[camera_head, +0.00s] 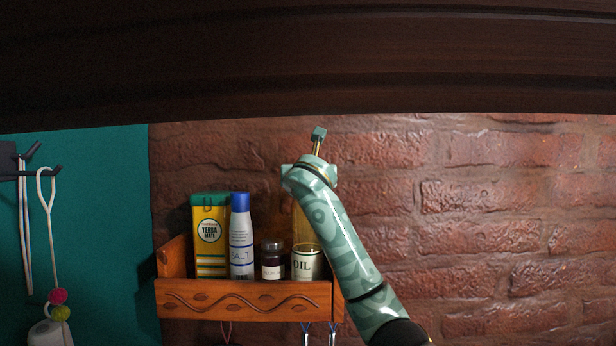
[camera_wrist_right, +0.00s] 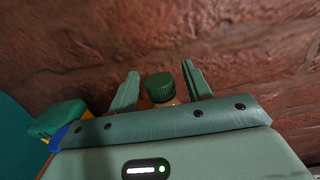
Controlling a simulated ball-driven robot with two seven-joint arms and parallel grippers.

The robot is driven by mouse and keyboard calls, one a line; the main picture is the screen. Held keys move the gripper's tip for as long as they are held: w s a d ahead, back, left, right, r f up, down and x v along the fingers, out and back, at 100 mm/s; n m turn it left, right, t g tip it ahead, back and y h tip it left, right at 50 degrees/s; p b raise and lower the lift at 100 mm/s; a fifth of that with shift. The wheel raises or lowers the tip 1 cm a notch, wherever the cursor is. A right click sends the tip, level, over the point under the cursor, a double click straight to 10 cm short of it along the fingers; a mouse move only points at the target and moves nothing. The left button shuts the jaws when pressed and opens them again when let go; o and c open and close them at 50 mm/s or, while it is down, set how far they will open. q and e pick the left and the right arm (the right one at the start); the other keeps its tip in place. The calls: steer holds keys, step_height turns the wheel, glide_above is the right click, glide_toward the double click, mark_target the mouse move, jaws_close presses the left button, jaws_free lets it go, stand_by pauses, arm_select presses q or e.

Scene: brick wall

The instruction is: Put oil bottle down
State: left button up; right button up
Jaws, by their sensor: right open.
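The oil bottle (camera_head: 306,264), yellow with a pale "OIL" label, stands upright at the right end of the wooden shelf (camera_head: 240,301). My right arm hides part of its upper body in the head view. My right gripper (camera_head: 318,140) is at the height of the bottle's top and above it in the head view. In the right wrist view, its two open fingers (camera_wrist_right: 160,76) stand on either side of the bottle's green cap (camera_wrist_right: 160,87), with gaps visible. My left gripper is not in view.
A yerba mate tin (camera_head: 210,236), a salt bottle (camera_head: 242,240) and a small dark jar (camera_head: 272,260) stand left of the oil bottle. A dark beam (camera_head: 300,60) crosses overhead. The brick wall (camera_head: 500,230) to the right is bare.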

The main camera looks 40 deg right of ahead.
steer(key=b+v, duration=0.5)
steer(key=v, duration=0.6)
steer(key=shift+s+a, duration=0.2)
steer(key=shift+s, duration=0.1)
steer(key=shift+f, duration=0.1)
